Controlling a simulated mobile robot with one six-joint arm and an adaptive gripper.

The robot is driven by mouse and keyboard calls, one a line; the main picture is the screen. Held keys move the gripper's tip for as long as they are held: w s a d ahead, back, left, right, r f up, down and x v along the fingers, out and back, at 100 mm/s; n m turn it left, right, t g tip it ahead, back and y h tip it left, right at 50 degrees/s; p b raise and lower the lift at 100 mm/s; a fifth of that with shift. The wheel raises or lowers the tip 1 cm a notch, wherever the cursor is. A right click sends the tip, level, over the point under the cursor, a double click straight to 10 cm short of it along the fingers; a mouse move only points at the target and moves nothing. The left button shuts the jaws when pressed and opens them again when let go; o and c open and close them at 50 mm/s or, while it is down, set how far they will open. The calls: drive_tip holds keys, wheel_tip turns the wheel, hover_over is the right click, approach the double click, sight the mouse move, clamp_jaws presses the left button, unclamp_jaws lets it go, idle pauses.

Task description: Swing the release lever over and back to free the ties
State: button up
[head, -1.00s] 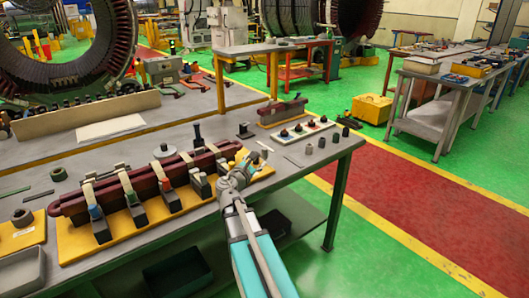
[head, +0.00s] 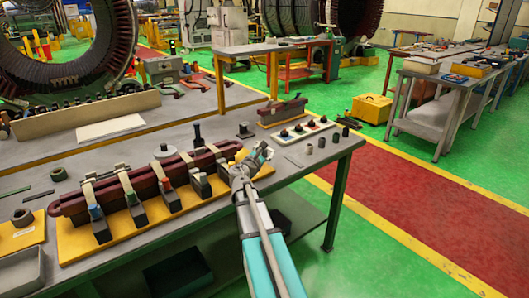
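A dark red coil bar (head: 150,188) lies on a yellow base plate (head: 150,228) on the bench. Several pale ties (head: 125,180) cross over it, each with a dark clamp block at the front. One block carries a blue lever (head: 95,211), another a green lever (head: 132,198), another a red lever (head: 167,183). Which one is the release lever I cannot tell. My gripper (head: 262,152) is at the right end of the base plate, above the bench. It points up and right, away from the levers. Its fingers are too small to read as open or shut.
A small stand with a short red bar (head: 283,112) and a white tray with several dark knobs (head: 304,130) are behind my gripper. Small grey cylinders (head: 309,148) stand to its right. A grey bin (head: 22,268) is at the bench's left front. The aisle at right is clear.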

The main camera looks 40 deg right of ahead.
clamp_jaws()
drive_tip(key=shift+d+n+t, duration=0.15)
drive_tip(key=shift+n+t, duration=0.15)
drive_tip(key=shift+d+n+t+y, duration=0.45)
drive_tip(key=shift+n+t+y, duration=0.4)
drive_tip(key=shift+t, duration=0.25)
drive_tip(key=n+t+y, duration=0.1)
drive_tip(key=d+n+t+y, duration=0.1)
drive_tip(key=y, duration=0.1)
drive_tip(key=d+n+t+y, duration=0.1)
drive_tip(key=n+t, duration=0.1)
drive_tip(key=shift+w+y, duration=0.25)
drive_tip(key=shift+w, duration=0.1)
drive_tip(key=shift+w+d+n+t+y, duration=0.45)
drive_tip(key=shift+n+y, duration=0.5)
drive_tip(key=shift+y, duration=0.5)
drive_tip(key=shift+w+d+n+t+y, duration=0.1)
drive_tip(key=shift+w+n+t+y, duration=0.3)
drive_tip(key=shift+n+y, duration=0.85)
drive_tip(key=shift+w+d+n+t+y, duration=0.25)
drive_tip(key=shift+n+t+y, duration=0.4)
drive_tip(key=shift+y, duration=1.05)
